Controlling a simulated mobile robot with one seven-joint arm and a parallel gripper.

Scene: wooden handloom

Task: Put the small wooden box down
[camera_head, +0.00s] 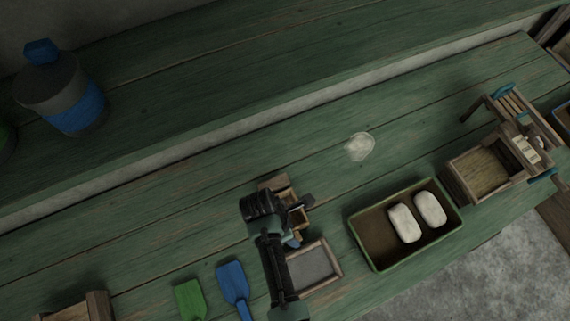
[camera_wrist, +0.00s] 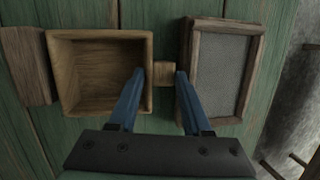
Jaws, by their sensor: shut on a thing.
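The small wooden box (camera_wrist: 92,72) is open-topped and empty. It sits at the left in the wrist view, with a short wooden tab (camera_wrist: 163,73) on its right side. My gripper (camera_wrist: 161,74) has its two blue fingers on either side of this tab and is shut on it. In the head view my gripper (camera_head: 296,222) is over the lower middle of the green bench (camera_head: 215,165), and the box (camera_head: 299,217) is mostly hidden behind it. The box looks level and close to the bench; I cannot tell whether it touches.
A wood-framed grey panel (camera_head: 312,266) lies close beside the box. A green-rimmed tray (camera_head: 378,267) with two white bars is to the right. A wooden loom-like frame (camera_head: 485,172) stands farther right. Blue (camera_head: 233,282) and green (camera_head: 190,299) paddles lie lower left. The bench behind is mostly clear.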

